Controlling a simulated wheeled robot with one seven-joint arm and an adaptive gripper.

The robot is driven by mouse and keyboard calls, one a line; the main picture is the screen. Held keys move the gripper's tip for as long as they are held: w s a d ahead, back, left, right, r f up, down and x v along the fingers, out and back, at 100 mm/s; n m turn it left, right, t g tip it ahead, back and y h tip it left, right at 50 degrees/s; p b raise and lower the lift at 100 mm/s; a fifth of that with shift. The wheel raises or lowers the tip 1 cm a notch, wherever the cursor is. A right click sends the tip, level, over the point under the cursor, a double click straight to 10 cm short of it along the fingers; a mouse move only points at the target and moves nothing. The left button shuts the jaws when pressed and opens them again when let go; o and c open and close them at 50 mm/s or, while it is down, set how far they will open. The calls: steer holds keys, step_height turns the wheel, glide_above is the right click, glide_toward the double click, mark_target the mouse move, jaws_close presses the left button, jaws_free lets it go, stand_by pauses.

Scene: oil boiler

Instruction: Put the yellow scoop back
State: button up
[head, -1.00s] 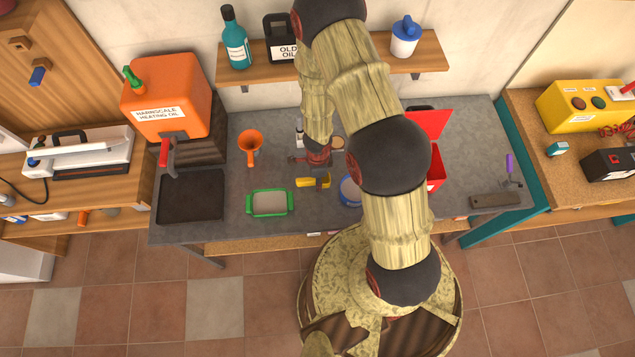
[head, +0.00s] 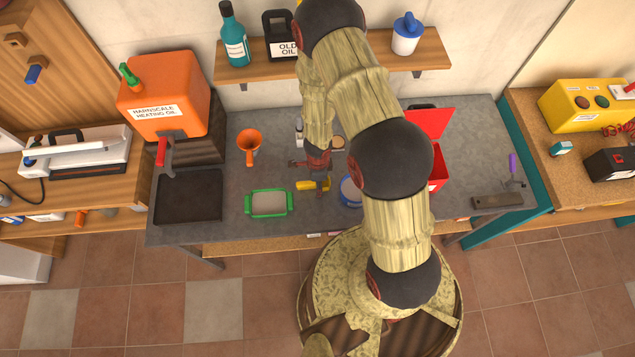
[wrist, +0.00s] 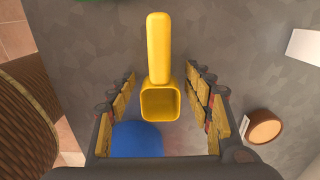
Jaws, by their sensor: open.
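The yellow scoop (wrist: 159,65) lies on the grey bench top; its handle points to the top of the wrist view and its square cup (wrist: 160,103) is nearest me. In the head view the scoop (head: 306,185) shows partly, behind my gripper (head: 319,178). In the wrist view my gripper (wrist: 160,108) is open, with one set of finger pads on each side of the scoop's cup. There are gaps between the pads and the cup. A blue round thing (wrist: 136,138) shows below the cup in the wrist view.
A green-rimmed tray (head: 268,204) stands left of the scoop, and a blue-rimmed tub (head: 349,192) is close on its right. An orange funnel (head: 249,146), a black tray (head: 188,196) and an open red box (head: 433,124) are also on the bench.

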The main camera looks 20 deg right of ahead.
steer(key=shift+r, duration=0.15)
steer(key=w+a+r+n+t+y+p, duration=0.1)
steer(key=w+a+r+n+p, duration=0.15)
steer(key=r, duration=1.15)
steer(key=w+a+r+n+t+y+p, duration=0.1)
steer(key=a+r+n+p, duration=0.2)
steer(key=r, duration=1.1)
steer(key=w+a+r+n+t+y+p, duration=0.1)
steer(key=w+a+r+n+t+p, duration=0.3)
steer(key=r, duration=1)
steer(key=s+d+r+n+h, duration=0.1)
steer(key=s+d+r+n, duration=0.1)
steer(key=s+r+n, duration=0.2)
steer(key=s+d+r+n+h, duration=0.1)
steer(key=s+d+r+n, duration=0.2)
steer(key=s+r, duration=0.6)
steer(key=s+d+r+n+h+b, duration=0.1)
steer(key=s+d+r+n, duration=0.2)
steer(key=s+r+n, duration=0.2)
steer(key=s+r, duration=0.2)
steer(key=s, duration=0.1)
steer(key=shift+r, duration=0.2)
steer(key=shift+d+f, duration=0.1)
steer(key=shift+f, duration=0.05)
